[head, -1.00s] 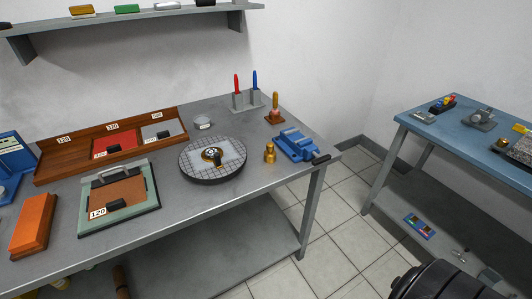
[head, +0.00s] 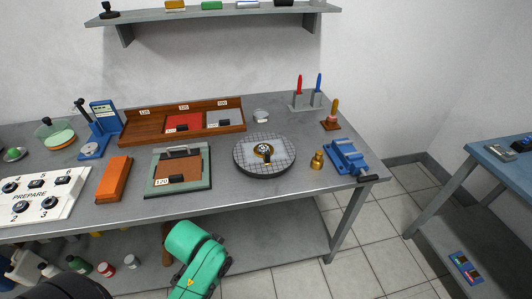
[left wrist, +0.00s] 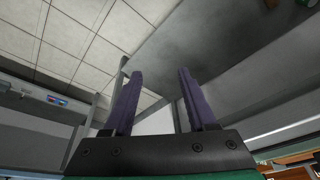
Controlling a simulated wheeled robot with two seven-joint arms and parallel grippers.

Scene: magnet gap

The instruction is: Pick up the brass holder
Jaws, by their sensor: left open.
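Two brass-coloured things stand on the grey workbench (head: 230,190). One is a small upright brass piece (head: 317,160) between the round plate and the blue vise. I cannot tell for certain which is the brass holder. My left gripper (left wrist: 160,75) is open and empty in the left wrist view, with floor tiles and grey bench structure beyond its fingers. It is apart from both brass pieces. My right gripper is not in view.
A blue vise (head: 347,157) sits at the bench's right end, with its handle over the edge. A green-framed board (head: 150,187), an orange block (head: 114,178) and a wooden tray (head: 130,132) occupy the middle. Bottles stand below the bench.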

